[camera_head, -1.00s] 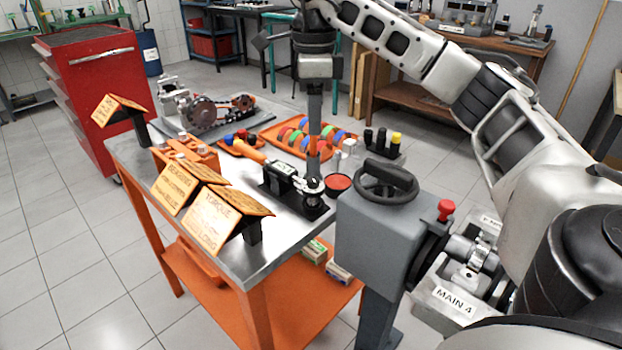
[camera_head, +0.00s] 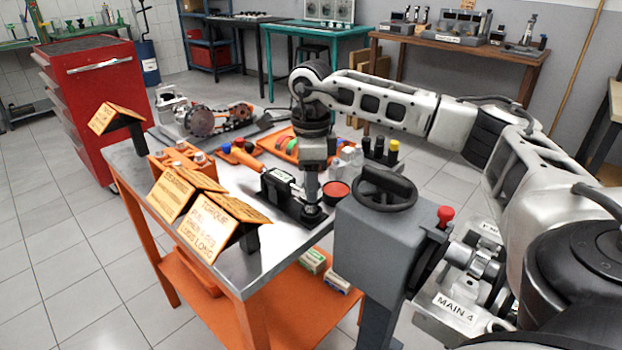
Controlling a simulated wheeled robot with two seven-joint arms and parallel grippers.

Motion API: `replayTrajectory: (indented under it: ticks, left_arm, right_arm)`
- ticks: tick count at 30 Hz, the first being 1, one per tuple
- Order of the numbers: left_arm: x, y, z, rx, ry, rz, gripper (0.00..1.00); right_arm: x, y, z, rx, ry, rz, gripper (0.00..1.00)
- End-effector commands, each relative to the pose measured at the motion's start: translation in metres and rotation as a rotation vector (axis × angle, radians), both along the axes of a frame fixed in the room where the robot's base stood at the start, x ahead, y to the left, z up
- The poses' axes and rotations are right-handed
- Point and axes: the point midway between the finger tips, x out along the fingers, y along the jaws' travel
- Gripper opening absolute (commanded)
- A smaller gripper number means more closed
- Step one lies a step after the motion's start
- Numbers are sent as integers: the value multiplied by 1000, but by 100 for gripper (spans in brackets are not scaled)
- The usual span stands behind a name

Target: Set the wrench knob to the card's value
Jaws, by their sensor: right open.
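The wrench (camera_head: 278,184) lies on the metal table, with an orange handle at its far left end and a dark body with a small pale display. Its near right end rests on a black block (camera_head: 300,211) and bears a round silver part. The knob cannot be told apart for sure at this size. My right gripper (camera_head: 311,193) points straight down over that silver end; it is open and partly hides it, and I cannot tell whether they touch. The torque card (camera_head: 208,222) stands tilted at the table's front edge; its lettering is only partly legible. My left gripper is out of view.
A second card (camera_head: 170,195) stands beside the torque card. A grey machine with a handwheel (camera_head: 384,190) stands close on the right. A red cabinet (camera_head: 95,95) is at left.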

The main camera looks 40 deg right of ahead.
Motion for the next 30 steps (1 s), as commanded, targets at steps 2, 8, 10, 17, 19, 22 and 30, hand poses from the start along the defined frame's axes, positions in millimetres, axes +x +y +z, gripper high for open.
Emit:
replayTrajectory:
  ticks: [2,8,10,17,19,22,30]
  left_arm:
    - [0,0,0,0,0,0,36]
    - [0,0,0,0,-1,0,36]
    - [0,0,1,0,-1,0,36]
    - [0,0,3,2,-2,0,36]
    - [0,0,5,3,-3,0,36]
    - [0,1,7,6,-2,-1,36]
    - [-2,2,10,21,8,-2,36]
  right_arm:
    - [0,0,0,0,0,0,36]
    - [0,0,0,0,0,0,0]
    - [0,0,0,0,0,-1,0]
    - [0,0,1,0,0,-39,0]
    - [0,0,2,1,-1,-68,0]
    - [1,0,2,-1,-1,-126,0]
    - [1,0,3,0,-1,-356,0]
